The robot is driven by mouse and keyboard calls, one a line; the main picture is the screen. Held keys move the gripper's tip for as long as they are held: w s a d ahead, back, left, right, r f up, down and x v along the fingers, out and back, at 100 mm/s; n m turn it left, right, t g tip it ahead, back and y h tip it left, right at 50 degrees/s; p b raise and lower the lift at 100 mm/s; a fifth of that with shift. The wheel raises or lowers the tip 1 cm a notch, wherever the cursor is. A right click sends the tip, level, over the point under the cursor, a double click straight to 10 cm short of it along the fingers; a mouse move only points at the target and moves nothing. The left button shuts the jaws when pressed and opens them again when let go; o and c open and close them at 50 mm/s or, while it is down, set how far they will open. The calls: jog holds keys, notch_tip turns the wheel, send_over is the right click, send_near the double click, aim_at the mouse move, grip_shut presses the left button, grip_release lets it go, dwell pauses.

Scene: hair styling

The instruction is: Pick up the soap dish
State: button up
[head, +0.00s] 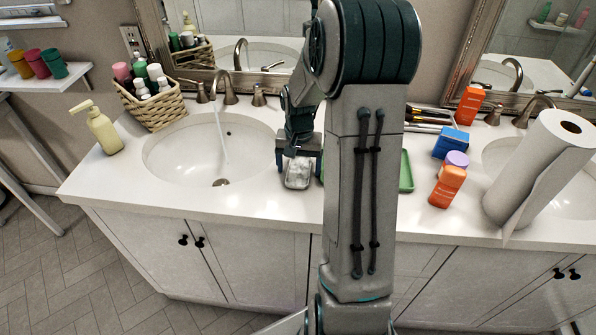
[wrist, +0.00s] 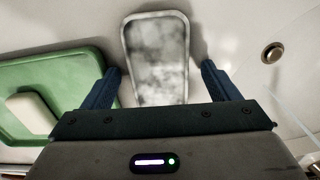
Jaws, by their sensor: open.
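The soap dish (wrist: 157,60) is a small grey-and-white marbled tray with rounded corners and a dark rim. In the head view the soap dish (head: 298,173) lies on the white counter just right of the left sink. My gripper (wrist: 162,85) is open, with one blue finger on each side of the near part of the dish in the wrist view. In the head view my gripper (head: 298,160) is above the dish and covers its far part. I cannot tell whether the fingers touch it.
A green tray (wrist: 92,68) with a whitish soap bar (wrist: 37,117) lies left of the dish in the wrist view. The sink (head: 165,148) with running water is beside the dish. A wicker basket (head: 160,108), a soap pump bottle (head: 102,130) and a paper towel roll (head: 530,175) stand farther off.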

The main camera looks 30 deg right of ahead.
jog(key=c, duration=1.1)
jog(key=shift+r, duration=0.15)
